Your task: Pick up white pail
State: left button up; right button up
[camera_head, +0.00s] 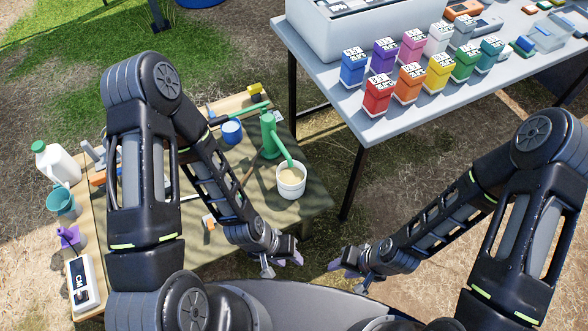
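The white pail (291,187) stands upright on the low table at the left, near its right edge. It holds something pale beige. The spout of a green hand pump (270,137) reaches over its rim. My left gripper (283,264) is below the pail in the picture, in front of the table's near right corner, apart from the pail. Its fingers are spread and empty. My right gripper (350,274) is further right over the ground, also with fingers spread and empty.
The low table (310,195) also bears a blue cup (232,132), a white jug (57,163), a teal pail (63,203) and a white labelled device (83,284). My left arm hides part of it.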

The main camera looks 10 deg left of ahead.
aim_at(292, 181)
jog(key=k+l, duration=0.15)
jog(key=k, duration=0.3)
jog(key=k+l, duration=0.1)
jog(key=k, duration=0.3)
jog(key=k+l, duration=0.15)
jog(key=k, duration=0.3)
